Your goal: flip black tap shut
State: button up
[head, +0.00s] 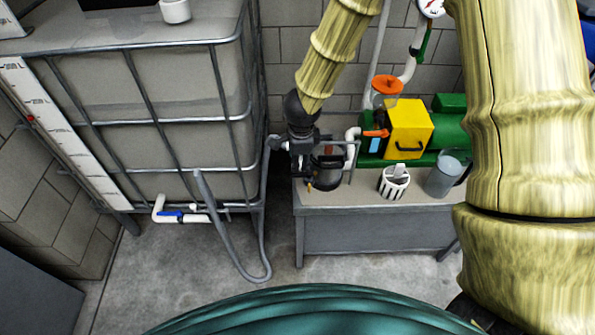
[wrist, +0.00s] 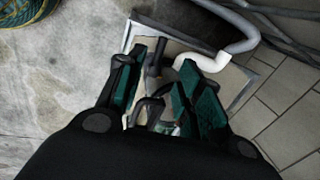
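My gripper (head: 300,158) hangs at the left end of the bench, beside a dark rounded housing (head: 328,168). In the wrist view its two green-padded fingers (wrist: 167,75) stand apart. Between and just beyond them is a black lever-like part (wrist: 154,58), which looks like the black tap. A curved dark tube or hook (wrist: 148,107) also shows between the fingers. I cannot tell whether either finger touches these parts. In the head view the black tap cannot be made out; my gripper and wrist cover that spot.
A white elbow pipe (wrist: 215,62) lies close to the fingers. The bench (head: 375,228) carries a yellow-and-green pump (head: 408,130), a white slotted cup (head: 394,181) and a grey jug (head: 443,177). A caged tank (head: 150,95) with a blue-handled outlet (head: 172,214) stands left. Floor between is mostly clear.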

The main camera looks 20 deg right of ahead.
aim_at(298, 174)
jog(key=f, duration=0.2)
jog(key=w+f+b, duration=0.1)
jog(key=f, duration=0.2)
jog(key=f+b, duration=0.1)
jog(key=f, duration=0.2)
jog(key=shift+w+d+f, duration=0.15)
jog(key=shift+w+f, duration=0.05)
jog(key=shift+w, duration=0.15)
grip_shut()
